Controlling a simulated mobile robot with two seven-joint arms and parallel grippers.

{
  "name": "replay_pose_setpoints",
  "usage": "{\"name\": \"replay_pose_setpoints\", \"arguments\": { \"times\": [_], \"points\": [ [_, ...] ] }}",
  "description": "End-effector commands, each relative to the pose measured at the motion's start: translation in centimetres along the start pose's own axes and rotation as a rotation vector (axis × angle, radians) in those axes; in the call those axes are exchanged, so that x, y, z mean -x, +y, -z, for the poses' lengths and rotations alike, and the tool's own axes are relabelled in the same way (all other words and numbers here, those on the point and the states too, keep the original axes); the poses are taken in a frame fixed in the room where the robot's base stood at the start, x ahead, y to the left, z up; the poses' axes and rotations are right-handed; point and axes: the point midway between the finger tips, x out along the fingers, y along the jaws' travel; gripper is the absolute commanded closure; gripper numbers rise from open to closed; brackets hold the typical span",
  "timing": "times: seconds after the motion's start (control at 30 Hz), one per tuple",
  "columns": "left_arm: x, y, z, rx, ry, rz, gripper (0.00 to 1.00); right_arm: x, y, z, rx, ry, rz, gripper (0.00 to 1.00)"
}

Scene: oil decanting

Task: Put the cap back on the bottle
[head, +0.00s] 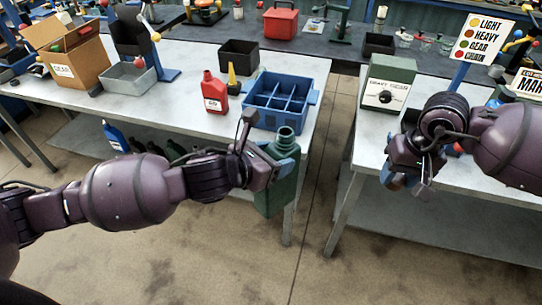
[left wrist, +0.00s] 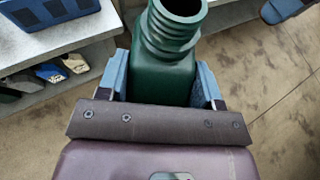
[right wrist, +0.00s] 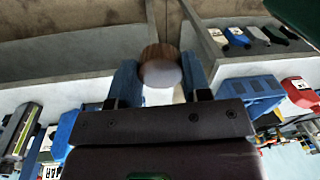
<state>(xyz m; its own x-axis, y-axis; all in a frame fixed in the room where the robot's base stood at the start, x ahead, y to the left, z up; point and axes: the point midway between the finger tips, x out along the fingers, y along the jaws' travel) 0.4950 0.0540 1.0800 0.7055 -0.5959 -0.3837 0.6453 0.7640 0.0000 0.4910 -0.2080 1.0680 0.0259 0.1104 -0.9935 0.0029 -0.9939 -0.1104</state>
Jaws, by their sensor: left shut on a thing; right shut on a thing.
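A dark green bottle (head: 278,187) with an open, bare threaded neck hangs upright in my left gripper (head: 276,158), in front of the left table's edge. In the left wrist view the bottle (left wrist: 165,65) sits between both blue fingers of the left gripper (left wrist: 163,85). My right gripper (head: 405,178) is to the right of the bottle, apart from it, by the right table's edge. In the right wrist view its fingers (right wrist: 160,82) are shut on a round cap (right wrist: 160,70) with a brown ribbed side and a pale face. In the head view the cap is hidden.
A green box (head: 388,83) and a sign (head: 480,40) stand on the right table. An open floor gap lies between the tables.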

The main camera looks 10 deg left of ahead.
Motion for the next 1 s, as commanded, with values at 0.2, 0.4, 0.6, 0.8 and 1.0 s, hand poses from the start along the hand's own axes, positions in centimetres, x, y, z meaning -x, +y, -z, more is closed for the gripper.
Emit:
{"name": "replay_pose_setpoints", "arguments": {
  "times": [0.2,0.4,0.6,0.8,1.0],
  "points": [
    [0.0,0.0,-0.1,0.000,-0.001,-0.001,1.00,0.2,-0.1,0.1,0.001,0.000,-0.002,0.78],
    [0.0,0.0,-0.2,0.000,-0.003,-0.001,1.00,1.9,-2.4,1.3,0.037,-0.003,-0.012,0.78],
    [0.0,0.0,-0.2,0.000,-0.005,-0.001,1.00,4.6,-7.7,3.0,0.115,-0.013,-0.023,0.78],
    [0.0,0.0,-0.2,0.000,-0.005,0.000,1.00,7.3,-13.4,4.1,0.194,-0.024,-0.033,0.78],
    [0.0,0.0,-0.2,0.000,-0.005,0.000,1.00,9.9,-19.3,4.4,0.294,-0.034,-0.043,0.78]
  ]
}}
